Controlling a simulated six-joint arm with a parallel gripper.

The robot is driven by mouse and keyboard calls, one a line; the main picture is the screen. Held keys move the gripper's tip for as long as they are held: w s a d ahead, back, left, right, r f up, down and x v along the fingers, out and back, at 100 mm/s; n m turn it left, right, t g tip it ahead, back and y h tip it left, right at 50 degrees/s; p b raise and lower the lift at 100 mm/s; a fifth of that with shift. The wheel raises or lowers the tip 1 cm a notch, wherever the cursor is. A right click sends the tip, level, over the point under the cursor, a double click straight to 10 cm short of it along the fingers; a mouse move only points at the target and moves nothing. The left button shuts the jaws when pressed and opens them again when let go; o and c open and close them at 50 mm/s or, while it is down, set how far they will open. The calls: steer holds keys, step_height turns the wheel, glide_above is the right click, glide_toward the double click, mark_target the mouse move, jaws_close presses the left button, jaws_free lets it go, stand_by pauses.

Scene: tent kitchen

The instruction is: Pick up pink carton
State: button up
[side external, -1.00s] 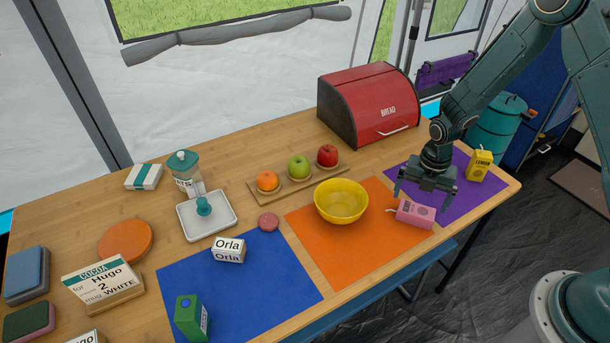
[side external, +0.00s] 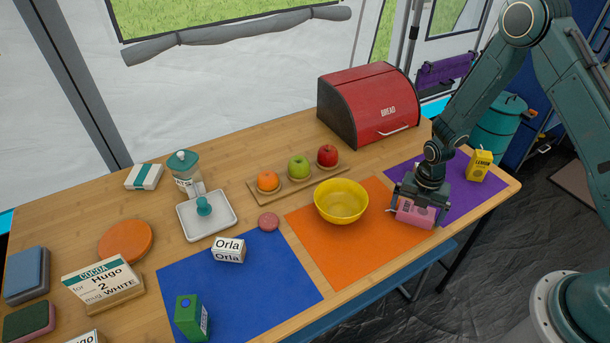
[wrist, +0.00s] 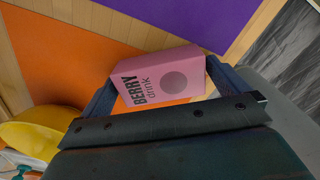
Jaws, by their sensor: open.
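The pink carton (side external: 415,213) lies on its side at the right edge of the orange mat, next to the purple mat. In the wrist view the pink carton (wrist: 160,82) shows the words "BERRY drink" and a dark round spot. My gripper (side external: 420,205) is down over the carton, with its fingers at the carton's two ends. In the wrist view my gripper (wrist: 158,92) is open, with the carton between its two fingers. I cannot tell whether either finger touches it. The gripper body hides part of the carton in the side view.
A yellow bowl (side external: 341,203) stands left of the carton on the orange mat (side external: 330,255). A yellow lemon carton (side external: 479,165) stands on the purple mat (side external: 466,196) to the right. A red bread box (side external: 368,105) is behind. The table's front edge is close to the carton.

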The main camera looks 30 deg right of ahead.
mark_target(417, 210)
stand_by(0.5)
steer(key=c, duration=0.8)
steer(key=shift+r, duration=0.1)
step_height(417, 210, up, 20)
stand_by(0.5)
stand_by(0.7)
